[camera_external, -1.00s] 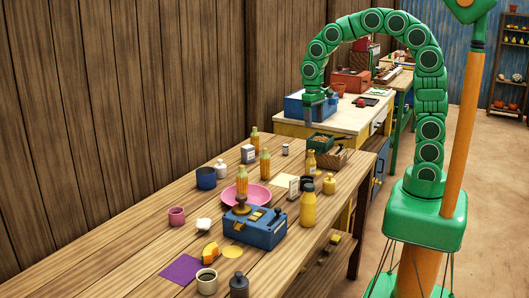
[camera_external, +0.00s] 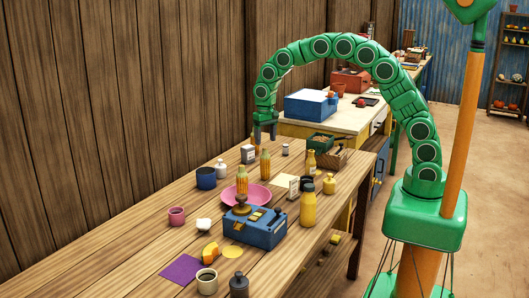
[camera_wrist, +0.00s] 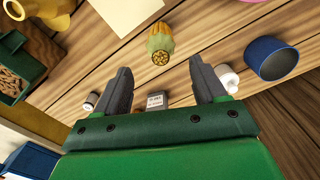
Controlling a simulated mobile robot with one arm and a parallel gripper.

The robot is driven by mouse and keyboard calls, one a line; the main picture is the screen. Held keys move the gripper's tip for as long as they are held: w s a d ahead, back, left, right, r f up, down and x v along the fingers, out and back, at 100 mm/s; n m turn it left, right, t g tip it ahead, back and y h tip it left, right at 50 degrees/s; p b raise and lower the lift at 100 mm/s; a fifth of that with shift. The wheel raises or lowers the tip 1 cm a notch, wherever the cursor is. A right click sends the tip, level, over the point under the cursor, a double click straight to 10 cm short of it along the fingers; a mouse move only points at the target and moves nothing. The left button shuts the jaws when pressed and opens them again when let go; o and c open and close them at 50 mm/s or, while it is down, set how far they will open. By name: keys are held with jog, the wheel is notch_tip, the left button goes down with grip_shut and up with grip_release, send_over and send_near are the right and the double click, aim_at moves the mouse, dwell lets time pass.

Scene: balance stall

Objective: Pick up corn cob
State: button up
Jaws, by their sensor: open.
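My gripper (camera_external: 265,137) hangs above the back of the table, pointing down, open and empty. In the wrist view, my gripper (camera_wrist: 162,84) has its fingers wide apart. One corn cob (camera_wrist: 160,45) shows beyond the fingertips, roughly centred between them. I cannot tell which cob it is.
A small labelled box (camera_wrist: 155,101), a white bottle (camera_wrist: 227,79) and a blue mug (camera_wrist: 272,58) stand close by. A cream card (camera_wrist: 128,12) lies near the cob. A blue balance (camera_external: 254,227), yellow bottle (camera_external: 308,204) and green tray (camera_external: 320,141) also occupy the table.

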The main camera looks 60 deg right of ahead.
aim_at(265, 148)
jog(key=shift+w+a+f, duration=0.1)
jog(key=shift+w+f, duration=0.05)
jog(key=shift+f, duration=0.3)
jog(key=shift+s+f, duration=0.15)
jog(key=shift+f, duration=1.65)
jog(key=shift+s+f, duration=0.1)
jog(key=shift+f, duration=1.7)
jog(key=shift+c, duration=0.2)
grip_shut()
